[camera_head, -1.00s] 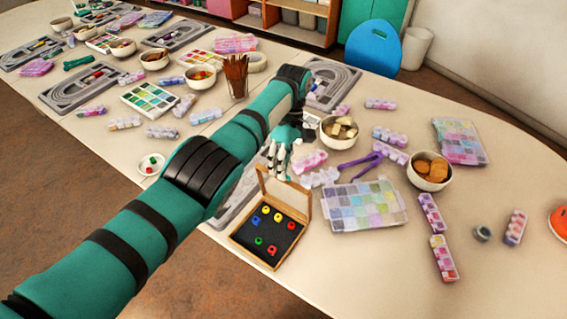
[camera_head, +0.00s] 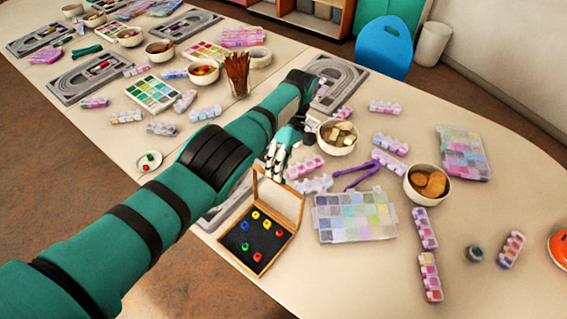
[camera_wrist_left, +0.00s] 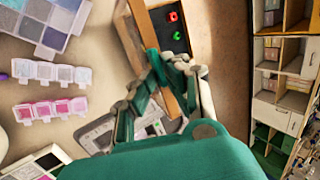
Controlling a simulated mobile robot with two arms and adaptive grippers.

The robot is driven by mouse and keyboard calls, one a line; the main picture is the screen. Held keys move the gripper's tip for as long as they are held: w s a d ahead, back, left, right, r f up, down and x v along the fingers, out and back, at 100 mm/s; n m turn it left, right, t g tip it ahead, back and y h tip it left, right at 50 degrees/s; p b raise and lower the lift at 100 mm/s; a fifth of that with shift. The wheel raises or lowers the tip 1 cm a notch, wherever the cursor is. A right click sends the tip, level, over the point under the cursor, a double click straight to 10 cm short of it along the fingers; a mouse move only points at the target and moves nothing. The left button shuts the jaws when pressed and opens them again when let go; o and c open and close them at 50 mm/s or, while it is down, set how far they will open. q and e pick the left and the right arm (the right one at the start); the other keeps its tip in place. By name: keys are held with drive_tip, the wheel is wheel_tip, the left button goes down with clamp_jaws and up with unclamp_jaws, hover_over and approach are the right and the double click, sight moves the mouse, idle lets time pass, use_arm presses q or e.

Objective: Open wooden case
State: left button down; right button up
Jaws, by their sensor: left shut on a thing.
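The wooden case (camera_head: 226,246) stands on the table in front of my left arm. Its lid (camera_head: 280,201) is raised up from the base, and the dark inside shows with several coloured beads (camera_head: 256,236). My left gripper (camera_head: 275,174) is at the top edge of the lid. In the left wrist view my left gripper (camera_wrist_left: 170,72) has its fingers closed around the wooden lid (camera_wrist_left: 151,32). The dark inside of the case (camera_wrist_left: 174,30) shows beyond the lid there. The fingertips are partly hidden in the head view. My right gripper is not in view.
A clear bead box (camera_head: 350,228) lies right of the case. Purple tweezers (camera_head: 357,178) and a bowl (camera_head: 338,148) are behind it. A grey board (camera_head: 210,222) lies partly under my arm. The table's front edge is close to the case.

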use_arm(q)
drive_tip(key=shift+s+f, duration=0.1)
drive_tip(key=shift+f, duration=0.2)
drive_tip(key=c, duration=1.3)
unclamp_jaws()
drive_tip(key=shift+s+a+r, duration=0.1)
drive_tip(key=shift+r, duration=0.15)
drive_tip(key=shift+r, duration=0.1)
